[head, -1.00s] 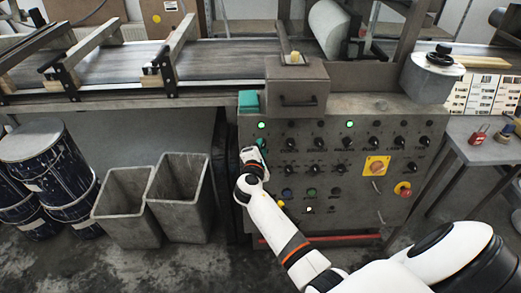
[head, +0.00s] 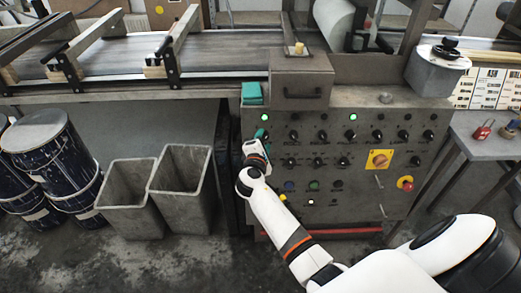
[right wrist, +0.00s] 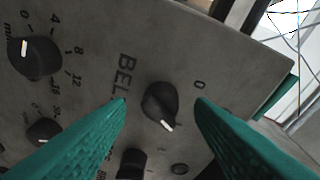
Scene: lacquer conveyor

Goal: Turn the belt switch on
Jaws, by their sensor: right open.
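In the right wrist view, the belt switch (right wrist: 160,104) is a round black knob with a white pointer line towards the picture's lower right. The partly hidden lettering "BEL" runs beside it, and a "0" mark sits to its upper right. My right gripper (head: 261,135) is open at the upper left of the grey control panel (head: 350,190). Its two teal fingers stand on either side of the knob with visible gaps. I cannot tell how far the tips are from the panel face. In the head view the gripper hides the switch. My left gripper is not in view.
Several other black knobs (right wrist: 35,57) surround the switch. Two green lamps (head: 352,117) glow on the panel. A yellow-plated rotary switch (head: 379,160) and a red stop button (head: 405,183) sit at its right. Grey bins (head: 181,186) and blue drums (head: 52,160) stand left.

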